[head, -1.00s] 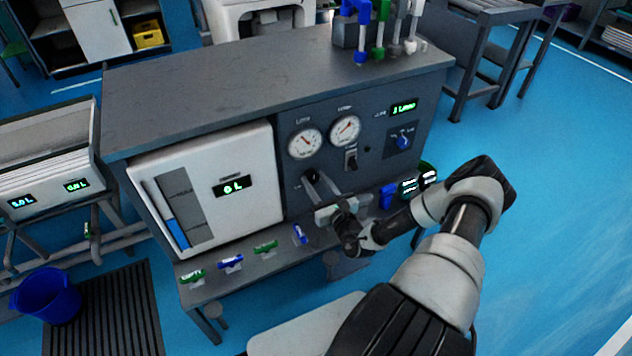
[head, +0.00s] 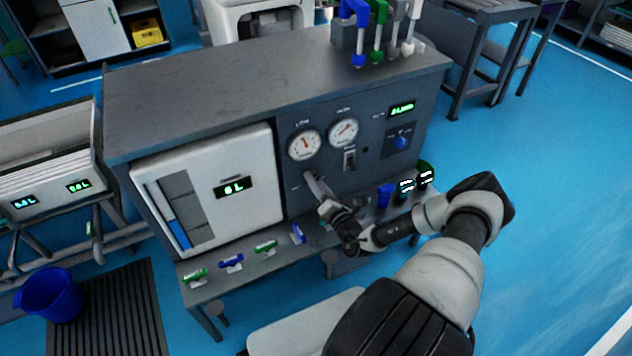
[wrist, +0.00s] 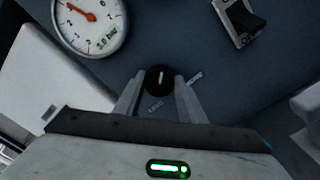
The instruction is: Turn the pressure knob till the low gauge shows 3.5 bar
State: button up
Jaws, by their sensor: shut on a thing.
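The pressure knob (wrist: 160,78) is a round black knob with a white mark, on the dark panel in the wrist view. My gripper (wrist: 159,86) is shut on it, one finger on each side. In the head view my gripper (head: 312,182) reaches the panel below the low gauge (head: 304,145) and hides the knob. The low gauge is a round white dial with an orange-red needle. It also shows at the upper left of the wrist view (wrist: 90,22), with a small printed bar value that seems to read 3.0 bar, though blurred.
A second gauge (head: 343,132) sits to the right of the low one, above a switch (head: 349,160). A white tank (head: 215,215) with a display is on the left. Small blue and green valves (head: 265,246) line the shelf below.

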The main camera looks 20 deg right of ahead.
jog(key=shift+f+m, duration=0.1)
jog(key=shift+m, duration=0.9)
jog(key=shift+a, duration=0.1)
jog(key=o, duration=1)
jog(key=shift+o, duration=0.2)
jog(key=s+p, duration=0.3)
jog(key=s, duration=1.4)
jog(key=shift+s+d, duration=0.25)
jog(key=shift+d, duration=0.1)
